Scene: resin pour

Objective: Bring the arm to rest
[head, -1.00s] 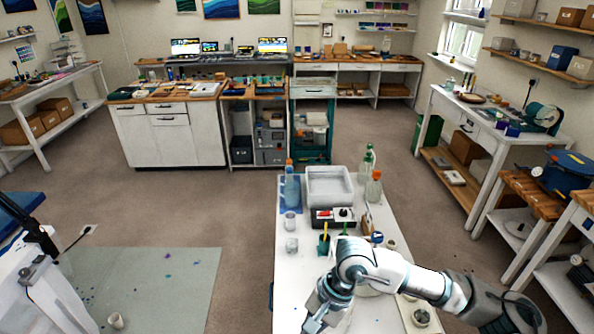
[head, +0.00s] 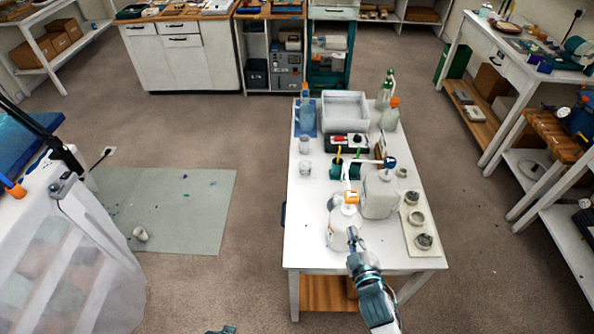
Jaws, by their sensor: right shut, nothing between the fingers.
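My right arm comes up from the bottom edge of the head view. Its gripper (head: 353,238) is shut and empty, at the front part of the white worktable (head: 305,250). The fingers overlap the lower part of a white container with an orange cap (head: 340,228) in the picture; I cannot tell whether they touch it. A larger whitish jug (head: 380,196) stands just behind and to the right of it. A small dark teal piece at the bottom edge seems to be the tip of my left gripper (head: 222,331); its jaws cannot be made out.
A pale strip with several small cups (head: 424,241) lies on the table's right side. Farther back are a white tub (head: 345,109), a green bottle (head: 385,90), an orange-capped bottle (head: 390,116) and teal cups.

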